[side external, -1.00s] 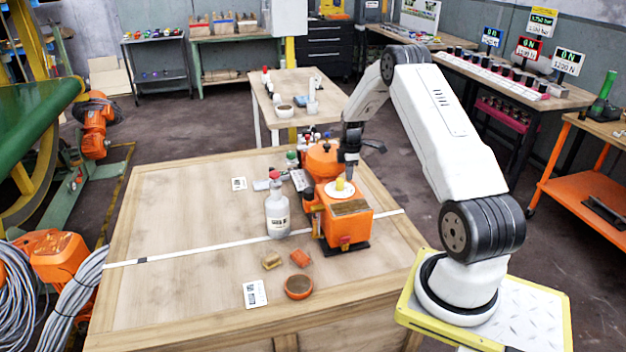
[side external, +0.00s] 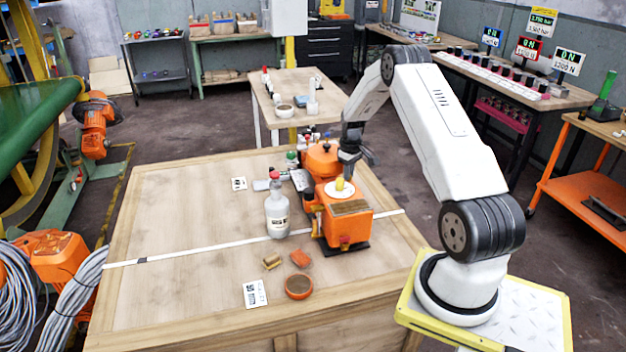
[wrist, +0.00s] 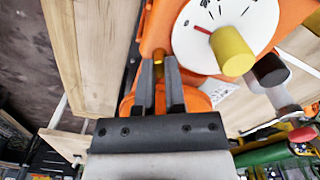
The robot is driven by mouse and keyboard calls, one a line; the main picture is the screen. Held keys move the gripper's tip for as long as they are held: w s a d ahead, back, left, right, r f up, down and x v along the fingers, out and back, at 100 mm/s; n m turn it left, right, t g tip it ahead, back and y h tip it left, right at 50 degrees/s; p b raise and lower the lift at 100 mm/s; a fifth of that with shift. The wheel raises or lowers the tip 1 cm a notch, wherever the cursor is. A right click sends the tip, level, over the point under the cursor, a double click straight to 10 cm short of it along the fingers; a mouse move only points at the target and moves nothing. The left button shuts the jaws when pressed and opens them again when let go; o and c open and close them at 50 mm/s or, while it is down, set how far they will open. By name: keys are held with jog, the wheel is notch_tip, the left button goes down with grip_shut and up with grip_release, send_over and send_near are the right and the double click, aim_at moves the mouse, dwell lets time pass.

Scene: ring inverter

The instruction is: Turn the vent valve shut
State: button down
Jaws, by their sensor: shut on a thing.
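The orange machine (side external: 347,226) stands on the wooden table, with a white dial and a yellow cylinder (side external: 341,184) on top. In the wrist view, the dial (wrist: 212,38) shows a red pointer, and the yellow cylinder (wrist: 231,50) is beside my fingers. My gripper (wrist: 160,70) is shut on a small brass knob (wrist: 158,57), which appears to be the vent valve, with one dark finger on each side. In the side view, my gripper (side external: 346,168) points down behind the yellow cylinder, and the knob is hidden.
A white bottle with a red cap (side external: 277,208) stands left of the machine. A brass piece (side external: 271,261), an orange piece (side external: 300,257) and an orange bowl (side external: 298,286) lie in front. The table's left side (side external: 180,210) is mostly clear. Lit displays (side external: 527,48) stand on the far bench.

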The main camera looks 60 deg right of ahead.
jog(key=m, duration=0.5)
jog(key=shift+m, duration=0.4)
jog(key=c, duration=0.7)
grip_release()
jog(key=shift+r, duration=3.95)
